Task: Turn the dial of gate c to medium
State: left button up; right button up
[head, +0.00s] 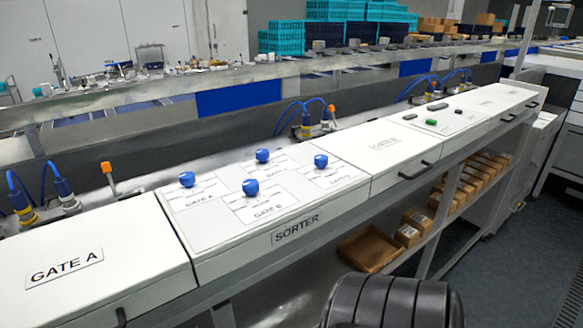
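The sorter panel (222,228) is a white sloped box top with several blue dials on pale labelled cards. The dial at the left (187,179) has a card reading GATE A. The near middle dial (250,187) has a card reading GATE B. The far middle dial (262,156) and the right dial (321,161) have cards too small to read surely, so I cannot tell which is gate C. The settings the dials point to are too small to read. Neither of my grippers is in view.
A white box marked GATE A (95,275) adjoins the panel at left. Another white lid with a black handle (412,172) adjoins at right. Orange-topped connectors with blue cables (306,125) stand behind. Cardboard boxes (368,250) sit on the shelf below. The space above the panel is clear.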

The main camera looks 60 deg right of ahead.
aim_at(261, 154)
jog(key=z, duration=1.8)
